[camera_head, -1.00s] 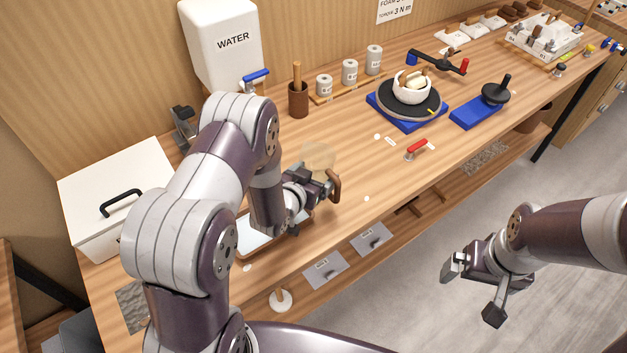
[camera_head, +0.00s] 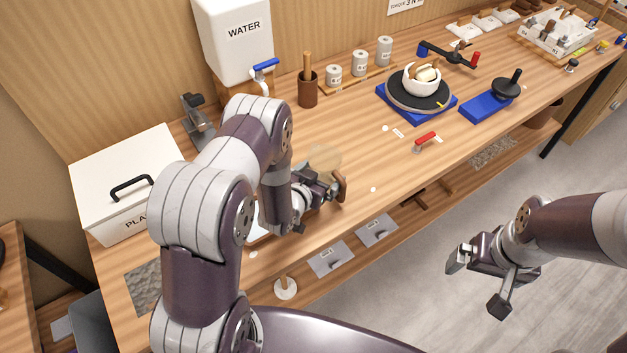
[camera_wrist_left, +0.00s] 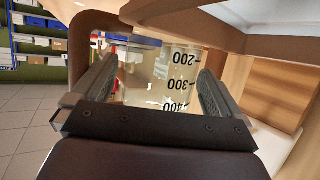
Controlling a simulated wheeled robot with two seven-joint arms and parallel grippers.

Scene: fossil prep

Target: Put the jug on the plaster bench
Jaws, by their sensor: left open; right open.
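The jug (camera_head: 324,158) is clear with a brown handle (camera_head: 341,187). It is at the wooden bench (camera_head: 350,150), partly hidden by my left gripper (camera_head: 316,188). In the left wrist view the jug (camera_wrist_left: 150,75) stands between the two fingers, with black marks 200, 300 and 400 that look upside down. The fingers are open around it. I cannot tell whether the jug touches the bench top. My right gripper (camera_head: 478,284) is open and empty over the floor, in front of the bench.
A white lidded bin (camera_head: 165,155), its label starting "PLA", stands at the left end. A white water tank (camera_head: 236,35) with a blue tap is behind.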

